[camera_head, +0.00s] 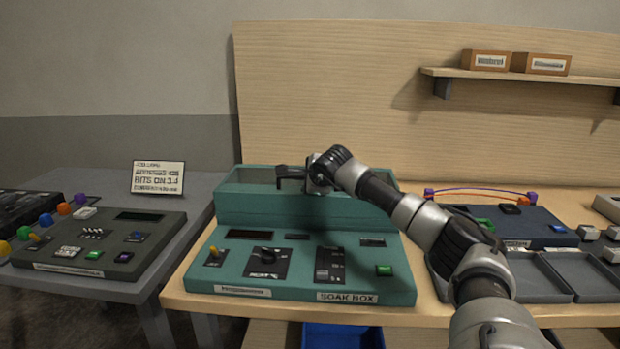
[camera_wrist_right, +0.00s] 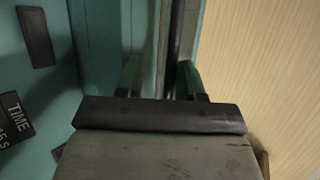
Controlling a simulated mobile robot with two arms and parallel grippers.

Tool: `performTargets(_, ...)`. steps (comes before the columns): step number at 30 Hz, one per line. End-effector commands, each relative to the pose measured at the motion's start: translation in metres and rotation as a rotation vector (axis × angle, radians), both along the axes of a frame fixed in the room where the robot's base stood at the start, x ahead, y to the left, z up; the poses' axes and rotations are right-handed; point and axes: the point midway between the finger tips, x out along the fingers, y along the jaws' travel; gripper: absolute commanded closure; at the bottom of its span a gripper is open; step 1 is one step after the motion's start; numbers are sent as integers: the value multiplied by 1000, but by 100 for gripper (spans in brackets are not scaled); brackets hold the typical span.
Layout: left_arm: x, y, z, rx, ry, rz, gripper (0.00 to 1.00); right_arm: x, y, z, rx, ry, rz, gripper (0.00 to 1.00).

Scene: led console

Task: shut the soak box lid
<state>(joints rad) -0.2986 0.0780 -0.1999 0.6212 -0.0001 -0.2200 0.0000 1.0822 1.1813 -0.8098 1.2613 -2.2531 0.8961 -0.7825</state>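The teal soak box console (camera_head: 300,284) stands on the wooden bench, with a SOAK BOX label on its front. At its back is a raised teal box section (camera_head: 290,212). Above that, a teal-edged greyish part (camera_head: 245,177) shows; I cannot tell whether it is the lid or the open box's inside. My right gripper (camera_head: 284,178) is over this part, its fingers apart and pointing left. In the right wrist view the fingers (camera_wrist_right: 158,80) stand on either side of a teal edge and a dark gap. Contact is unclear. My left gripper is out of view.
A second console (camera_head: 95,245) with coloured knobs is on a grey table at left. A blue-grey panel (camera_head: 520,228) and grey trays (camera_head: 535,275) lie to the right. A wooden backboard (camera_head: 330,90) rises behind, with a shelf (camera_head: 520,75) holding two boxes.

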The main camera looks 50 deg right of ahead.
Motion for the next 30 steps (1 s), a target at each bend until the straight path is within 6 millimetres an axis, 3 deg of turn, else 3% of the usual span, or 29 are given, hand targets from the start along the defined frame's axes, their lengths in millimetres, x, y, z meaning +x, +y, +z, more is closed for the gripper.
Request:
performTargets(1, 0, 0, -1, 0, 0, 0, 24, -1, 4, -15, 8, 33, 4, 61)
performTargets(8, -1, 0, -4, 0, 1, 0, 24, -8, 6, -9, 5, 30, 4, 61)
performTargets(21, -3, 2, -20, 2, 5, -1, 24, -70, 31, 45, -1, 8, 1, 61)
performTargets(30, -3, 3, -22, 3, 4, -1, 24, -85, 37, 60, 0, 1, 1, 61)
